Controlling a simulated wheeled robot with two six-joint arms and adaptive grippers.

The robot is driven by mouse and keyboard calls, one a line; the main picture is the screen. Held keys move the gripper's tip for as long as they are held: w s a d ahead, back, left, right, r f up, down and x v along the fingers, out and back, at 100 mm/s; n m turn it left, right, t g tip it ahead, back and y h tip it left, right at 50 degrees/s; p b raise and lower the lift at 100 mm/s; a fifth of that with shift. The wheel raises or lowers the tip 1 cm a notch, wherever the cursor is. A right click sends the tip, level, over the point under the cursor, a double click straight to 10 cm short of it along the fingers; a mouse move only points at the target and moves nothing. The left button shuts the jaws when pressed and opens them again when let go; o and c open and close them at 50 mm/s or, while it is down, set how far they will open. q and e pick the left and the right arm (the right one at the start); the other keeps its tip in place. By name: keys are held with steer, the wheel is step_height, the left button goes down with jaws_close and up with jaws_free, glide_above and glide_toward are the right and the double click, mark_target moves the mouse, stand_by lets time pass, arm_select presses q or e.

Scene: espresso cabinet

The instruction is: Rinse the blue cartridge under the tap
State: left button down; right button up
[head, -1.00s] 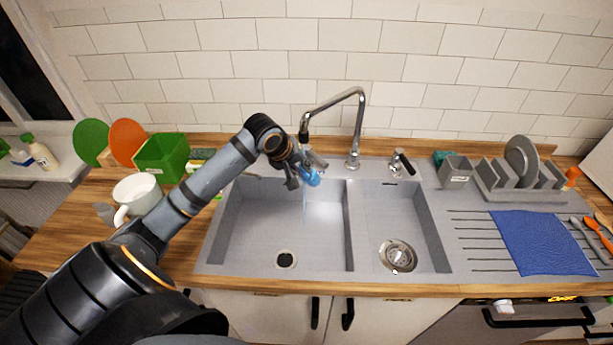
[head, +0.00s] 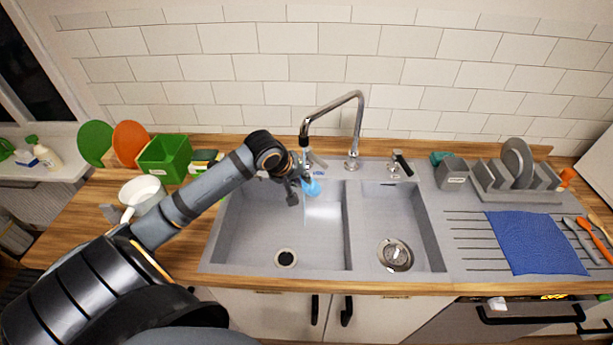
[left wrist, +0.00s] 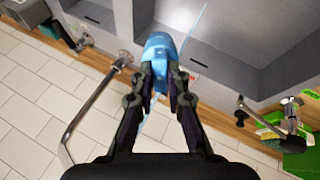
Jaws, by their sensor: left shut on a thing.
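The blue cartridge (head: 311,187) is held above the left sink basin, just below the spout end of the chrome tap (head: 358,125). My left gripper (head: 299,188) is shut on it. In the left wrist view the cartridge (left wrist: 158,57) sits between the two dark fingertips (left wrist: 160,82), with its far end sticking out. A thin pale water stream (head: 305,212) falls beneath the cartridge into the left basin (head: 250,235). A pale streak also crosses by the cartridge in the left wrist view. My right gripper is not in view.
The right basin (head: 420,225) is clear except for its drain. A tap lever (head: 402,163) stands behind it. A grey dish rack (head: 515,185) and blue cloth (head: 535,243) are at the right.

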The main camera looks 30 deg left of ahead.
arm_select(q)
steer(key=shift+s+d, duration=0.55)
steer(key=shift+d, duration=0.15)
steer(key=shift+s+d+p, duration=0.4)
steer(key=shift+s+d, duration=0.5)
steer(key=shift+d, duration=0.2)
steer(key=s+d+r+p, duration=0.3)
steer(key=d+r, duration=0.1)
steer(key=shift+p, duration=0.3)
stand_by(0.8)
